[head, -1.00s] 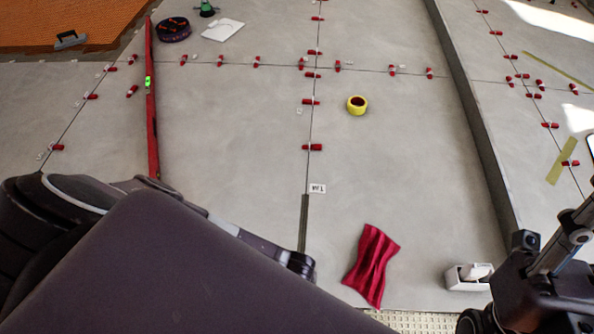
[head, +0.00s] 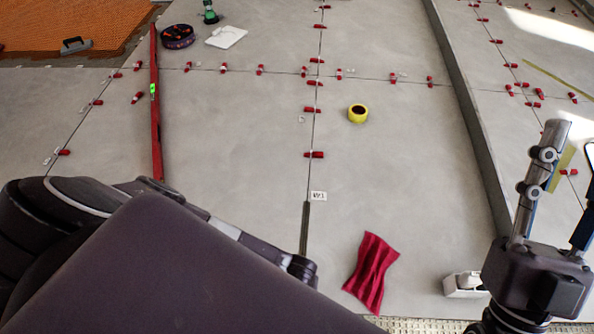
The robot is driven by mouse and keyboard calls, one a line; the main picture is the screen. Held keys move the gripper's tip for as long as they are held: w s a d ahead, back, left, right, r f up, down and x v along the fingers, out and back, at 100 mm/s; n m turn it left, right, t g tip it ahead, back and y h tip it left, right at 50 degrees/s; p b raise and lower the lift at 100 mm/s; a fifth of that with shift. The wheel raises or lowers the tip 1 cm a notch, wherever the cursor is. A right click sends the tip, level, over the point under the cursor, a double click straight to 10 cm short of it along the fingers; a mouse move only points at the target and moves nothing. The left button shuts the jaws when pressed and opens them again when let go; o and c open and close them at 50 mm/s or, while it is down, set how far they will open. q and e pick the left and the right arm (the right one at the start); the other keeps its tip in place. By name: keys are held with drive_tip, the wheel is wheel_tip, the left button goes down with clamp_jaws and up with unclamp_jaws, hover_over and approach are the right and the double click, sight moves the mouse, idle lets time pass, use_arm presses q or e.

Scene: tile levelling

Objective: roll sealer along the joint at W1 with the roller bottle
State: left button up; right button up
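A white label (head: 318,196) stands on the grey tile floor, its small lettering looking upside down. I cannot surely identify the roller bottle. A small white holder with a pale item (head: 464,284) sits just left of my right gripper.
A crumpled red cloth (head: 371,272) lies right of the joint. A yellow tape roll (head: 357,113) and several red levelling clips lie farther off. A long red level (head: 155,110) lies at left. A raised edge (head: 470,120) runs along the right. Tile around the label is clear.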

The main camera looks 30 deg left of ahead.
use_arm(q)
drive_tip(key=shift+s+d+r+p, duration=0.15)
drive_tip(key=shift+s+r+p, duration=0.05)
drive_tip(key=shift+r+p, duration=0.25)
drive_tip(key=shift+s+d+r+p, duration=0.15)
drive_tip(key=shift+r+p, duration=0.15)
drive_tip(key=shift+r, duration=0.2)
drive_tip(key=shift+r+p, duration=0.45)
drive_tip(key=shift+r, duration=0.1)
drive_tip(key=shift+r+p, duration=0.75)
drive_tip(key=shift+r, duration=0.1)
use_arm(e)
drive_tip(key=w+f+g+h, duration=0.2)
drive_tip(key=f+g, duration=0.3)
drive_tip(key=f, duration=0.5)
drive_tip(key=w+f+g+h, duration=0.2)
drive_tip(key=w+f+g, duration=0.2)
drive_tip(key=f, duration=0.5)
drive_tip(key=shift+d+f+g, duration=0.4)
drive_tip(key=shift+d+g, duration=0.05)
drive_tip(key=shift+g, duration=0.55)
